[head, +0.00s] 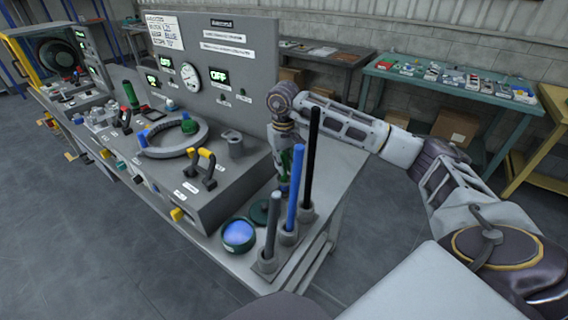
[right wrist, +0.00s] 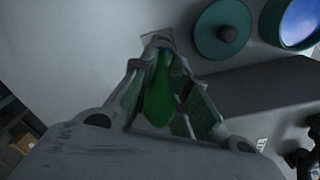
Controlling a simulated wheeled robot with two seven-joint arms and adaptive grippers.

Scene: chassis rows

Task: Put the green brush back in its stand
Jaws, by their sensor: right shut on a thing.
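My right gripper (head: 285,178) is low over the near end of the bench, partly hidden behind upright rods in the head view. In the right wrist view my right gripper (right wrist: 158,45) is shut on a green, bulb-shaped piece, the green brush (right wrist: 157,92), which lies between its fingers. The brush's far end is hidden at the fingertips. I cannot tell whether it touches anything below. No stand can be clearly told as the brush's own. My left gripper is not in view.
A grey rod (head: 272,224), a blue rod (head: 292,190) and a black rod (head: 312,155) stand upright in grey sockets close by my right gripper. A dark green round lid (head: 260,212) and an open jar with blue contents (head: 238,234) sit left of them.

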